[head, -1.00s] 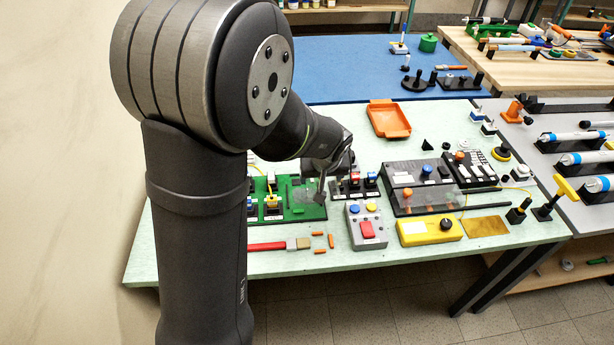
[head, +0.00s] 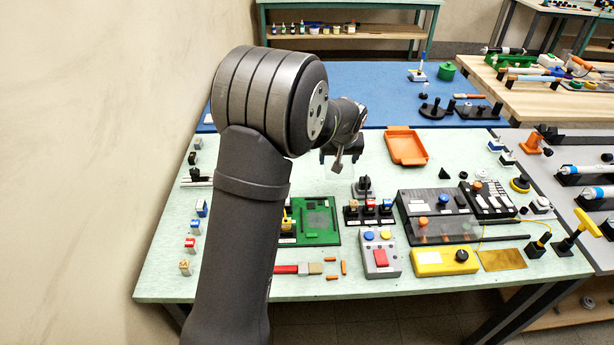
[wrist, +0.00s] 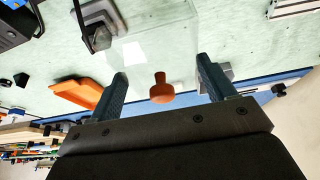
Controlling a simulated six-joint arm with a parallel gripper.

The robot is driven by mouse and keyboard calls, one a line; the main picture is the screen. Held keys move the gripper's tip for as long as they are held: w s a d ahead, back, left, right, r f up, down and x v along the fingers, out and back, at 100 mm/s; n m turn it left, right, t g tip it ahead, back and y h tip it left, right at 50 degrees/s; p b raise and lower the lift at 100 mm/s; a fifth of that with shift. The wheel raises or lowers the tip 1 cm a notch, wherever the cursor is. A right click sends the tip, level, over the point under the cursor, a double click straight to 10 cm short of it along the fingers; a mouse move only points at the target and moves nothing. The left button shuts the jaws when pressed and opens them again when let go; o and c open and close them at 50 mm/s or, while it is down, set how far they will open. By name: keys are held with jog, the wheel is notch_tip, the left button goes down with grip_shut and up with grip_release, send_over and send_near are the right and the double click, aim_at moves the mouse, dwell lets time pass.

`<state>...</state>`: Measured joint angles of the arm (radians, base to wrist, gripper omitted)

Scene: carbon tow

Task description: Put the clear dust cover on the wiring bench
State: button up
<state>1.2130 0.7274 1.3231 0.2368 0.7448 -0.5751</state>
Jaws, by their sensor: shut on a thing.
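In the wrist view, an orange knob (wrist: 160,92) sits between my two fingers. Beyond it is a faint clear panel, the dust cover (wrist: 152,38), with the pale table showing through. My gripper (wrist: 160,67) is shut on this cover, with its fingers on either side of the knob. In the head view my gripper (head: 342,166) is raised over the back part of the pale green bench (head: 250,165), and the cover is hard to make out there. I cannot tell which bench is the wiring bench.
An orange tray (head: 406,148) and a grey-black block (head: 364,188) are near my gripper. A green circuit board (head: 318,222), switch boxes and dark cases crowd the front. A blue bench (head: 345,75) lies behind, a wooden one (head: 478,60) at back right. The blue top is mostly clear.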

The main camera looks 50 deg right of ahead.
send_over(306, 177)
notch_tip(306, 177, down, 7)
jog(key=shift+d+f, duration=0.1)
jog(key=shift+d, duration=0.05)
jog(key=shift+f, duration=1.9)
jog(key=shift+f, duration=0.1)
jog(key=o, duration=1)
jog(key=shift+f, duration=0.1)
jog(key=v, duration=1.2)
jog(key=shift+r, duration=0.2)
